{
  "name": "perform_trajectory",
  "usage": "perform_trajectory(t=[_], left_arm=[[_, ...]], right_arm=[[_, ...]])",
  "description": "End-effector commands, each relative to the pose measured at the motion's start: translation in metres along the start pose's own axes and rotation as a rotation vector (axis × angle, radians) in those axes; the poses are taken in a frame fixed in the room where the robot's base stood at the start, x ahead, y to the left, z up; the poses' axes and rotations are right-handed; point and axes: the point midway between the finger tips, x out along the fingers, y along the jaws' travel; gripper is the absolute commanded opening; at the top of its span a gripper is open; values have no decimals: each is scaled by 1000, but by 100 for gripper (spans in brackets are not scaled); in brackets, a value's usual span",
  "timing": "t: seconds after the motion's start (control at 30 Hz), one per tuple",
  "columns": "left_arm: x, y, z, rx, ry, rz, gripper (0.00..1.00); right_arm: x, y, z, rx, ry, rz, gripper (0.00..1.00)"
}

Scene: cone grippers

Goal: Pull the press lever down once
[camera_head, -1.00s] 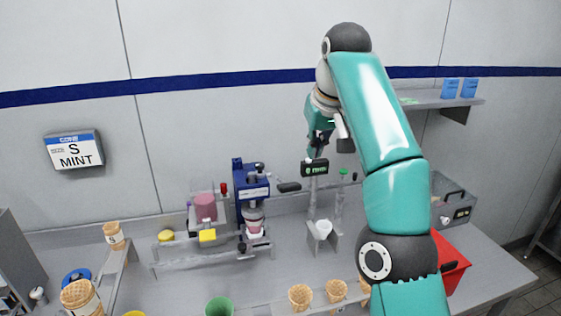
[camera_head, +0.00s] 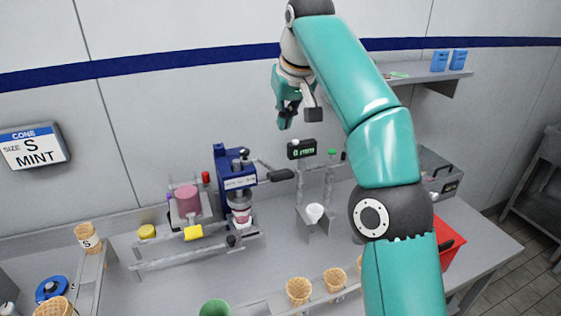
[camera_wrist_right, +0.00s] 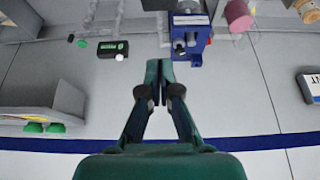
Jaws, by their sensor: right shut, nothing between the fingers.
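The blue press (camera_head: 235,175) stands at the back of the counter, left of centre in the head view. Its lever (camera_head: 279,175) sticks out to the right and ends in a black grip. A white cup sits under the press. My right gripper (camera_head: 284,126) is shut and empty, in the air above and near the lever's grip, apart from it. In the right wrist view the closed fingers (camera_wrist_right: 158,66) point toward the blue press (camera_wrist_right: 190,32). My left gripper is not in view.
A small black display (camera_head: 301,148) stands right of the lever, close below my right gripper. A white cup (camera_head: 314,213) sits on a stand. Waffle cones (camera_head: 299,291) line the front. A red bin (camera_head: 449,243) is at right, a shelf (camera_head: 430,78) above.

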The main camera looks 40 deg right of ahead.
Motion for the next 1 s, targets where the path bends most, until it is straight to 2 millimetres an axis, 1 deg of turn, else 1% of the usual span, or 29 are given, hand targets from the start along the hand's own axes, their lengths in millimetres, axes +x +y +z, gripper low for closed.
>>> perform_trajectory(t=[0.23, 0.37, 0.5, 0.6, 0.77, 1.0], left_arm=[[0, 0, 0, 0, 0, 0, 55], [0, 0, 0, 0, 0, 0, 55], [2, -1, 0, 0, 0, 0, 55], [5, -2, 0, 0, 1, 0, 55], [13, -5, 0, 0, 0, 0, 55], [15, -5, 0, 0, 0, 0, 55]], right_arm=[[22, 1, 2, 0, -4, 0, 0], [48, 1, 2, 0, -6, 0, 0], [81, 0, 2, 0, -6, 0, 0], [100, 0, 3, 1, -4, 0, 0], [112, 0, 18, -1, -2, -1, 0], [122, 0, 28, 0, -1, -1, 0]])
